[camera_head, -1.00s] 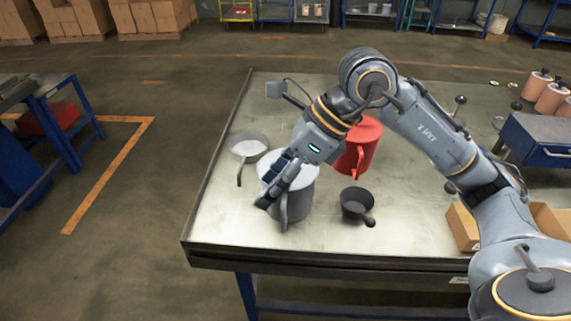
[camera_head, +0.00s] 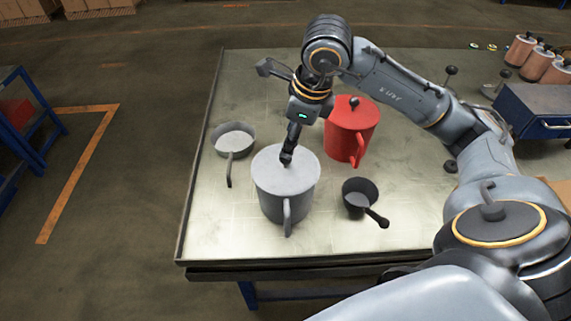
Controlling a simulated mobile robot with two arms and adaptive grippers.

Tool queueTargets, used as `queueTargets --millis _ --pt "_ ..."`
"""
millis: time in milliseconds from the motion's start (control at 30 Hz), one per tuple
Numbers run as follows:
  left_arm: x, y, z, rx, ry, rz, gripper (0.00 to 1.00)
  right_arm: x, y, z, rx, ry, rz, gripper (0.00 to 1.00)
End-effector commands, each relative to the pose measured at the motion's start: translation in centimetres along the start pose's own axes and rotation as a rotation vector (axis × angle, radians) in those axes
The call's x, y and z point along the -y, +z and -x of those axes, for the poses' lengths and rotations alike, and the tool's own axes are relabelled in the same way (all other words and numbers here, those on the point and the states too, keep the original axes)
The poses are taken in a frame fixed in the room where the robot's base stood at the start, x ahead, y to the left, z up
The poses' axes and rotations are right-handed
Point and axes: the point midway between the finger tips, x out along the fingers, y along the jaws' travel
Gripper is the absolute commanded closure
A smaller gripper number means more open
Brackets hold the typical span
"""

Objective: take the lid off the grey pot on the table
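The grey pot (camera_head: 270,204) stands upright on the table with its handle towards the front. Its flat grey lid (camera_head: 275,180) sits on top. My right gripper (camera_head: 286,159) points down at the middle to back of the lid, at or just above it. Its fingers look narrow and nearly edge-on, so I cannot tell whether they are open or shut. Any knob on the lid is hidden by the gripper. My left gripper is not in view.
A red pot (camera_head: 345,141) with a dark-knobbed lid stands right of the gripper. A grey pan (camera_head: 234,139) lies left and a dark ladle-like pan (camera_head: 360,193) right of the grey pot. A blue box (camera_head: 540,130) is far right. The table's (camera_head: 215,235) front left is clear.

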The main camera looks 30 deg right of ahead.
Motion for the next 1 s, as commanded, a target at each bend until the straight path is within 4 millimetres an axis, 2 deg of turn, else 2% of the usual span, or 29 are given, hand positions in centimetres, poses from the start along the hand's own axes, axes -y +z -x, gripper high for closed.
queueTargets --millis 67,300,400,600,733,867,1000 --pt "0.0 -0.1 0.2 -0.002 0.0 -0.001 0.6 0.0 0.0 -0.8 -0.001 0.002 0.0 0.46" --pt "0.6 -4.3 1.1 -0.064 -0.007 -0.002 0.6 -0.3 -0.4 -2.4 -0.004 0.004 0.001 0.46" --pt "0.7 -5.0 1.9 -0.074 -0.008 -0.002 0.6 -0.5 -0.8 -3.7 -0.005 0.005 0.0 0.46" --pt "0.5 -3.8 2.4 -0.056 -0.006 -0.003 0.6 -0.5 -0.8 -6.1 0.0 0.002 0.001 0.46" --pt "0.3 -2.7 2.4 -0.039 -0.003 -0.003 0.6 -0.5 -0.8 -6.4 0.002 0.0 0.001 0.46" --pt "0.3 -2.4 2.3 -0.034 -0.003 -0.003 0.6 -0.5 -0.8 -6.4 0.002 0.0 0.001 0.46" --pt "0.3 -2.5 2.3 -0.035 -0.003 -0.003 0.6 -0.5 -0.8 -6.4 0.002 0.0 0.001 0.75"
